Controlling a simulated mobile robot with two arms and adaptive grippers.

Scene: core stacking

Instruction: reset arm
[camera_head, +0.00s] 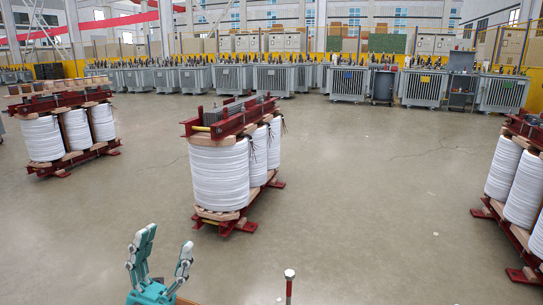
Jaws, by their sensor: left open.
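My left gripper (168,238), teal with grey finger pads, rises at the bottom left of the head view. Its two fingers point up and stand apart, with nothing between them. Only bare floor shows behind the fingertips. My right gripper and arm are out of view. A transformer core with white coils and a red frame (221,178) stands on the floor beyond the left gripper, apart from it.
Similar cores stand at the left (43,138) and the right edge (523,189). A red post with a pale top (289,287) stands at the bottom centre. Grey transformers (348,84) line the back. The floor (380,200) between the middle and right cores is clear.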

